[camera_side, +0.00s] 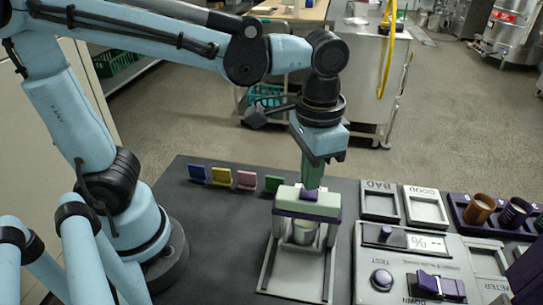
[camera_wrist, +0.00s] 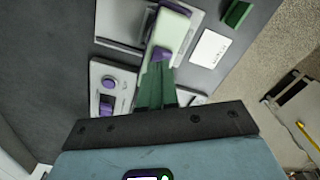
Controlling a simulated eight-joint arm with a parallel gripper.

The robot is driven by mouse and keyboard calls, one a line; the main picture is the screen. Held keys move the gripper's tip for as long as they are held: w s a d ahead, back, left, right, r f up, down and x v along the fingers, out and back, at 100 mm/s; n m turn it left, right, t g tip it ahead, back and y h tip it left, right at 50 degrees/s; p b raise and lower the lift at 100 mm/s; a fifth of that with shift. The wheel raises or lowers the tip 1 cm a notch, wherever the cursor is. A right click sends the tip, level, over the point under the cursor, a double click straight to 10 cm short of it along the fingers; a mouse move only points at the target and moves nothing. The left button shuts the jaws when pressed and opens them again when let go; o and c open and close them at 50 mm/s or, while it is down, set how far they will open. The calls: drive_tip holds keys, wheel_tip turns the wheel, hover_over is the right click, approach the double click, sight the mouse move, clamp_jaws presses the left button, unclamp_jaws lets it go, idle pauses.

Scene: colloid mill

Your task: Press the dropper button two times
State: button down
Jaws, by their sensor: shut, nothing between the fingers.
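The dropper (camera_side: 290,203) is a pale green and purple bridge on a stand, with a purple button (camera_side: 309,195) on top. The button also shows in the wrist view (camera_wrist: 160,54). A light cup (camera_side: 304,232) stands under the bridge. My gripper (camera_side: 312,186) points down with its green fingers shut and empty. Its fingertips are right at the button in the side view. In the wrist view the fingertips (camera_wrist: 159,68) overlap the button's near edge; I cannot tell whether they touch it.
A control panel (camera_side: 405,270) with a round TEST button (camera_side: 381,279) lies right of the stand. Behind it are the BAD tray (camera_side: 380,217) and GOOD tray (camera_side: 426,222), then a purple holder (camera_side: 462,203) with cups. Several coloured pieces, including a green one (camera_side: 273,184), stand left.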

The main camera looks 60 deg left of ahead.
sight(309, 193)
drive_tip(key=shift+f, duration=0.9)
idle(0.8)
wheel_tip(309, 193, up, 8)
drive_tip(key=shift+f, duration=0.2)
idle(1.1)
drive_tip(key=shift+r, duration=0.85)
idle(3.8)
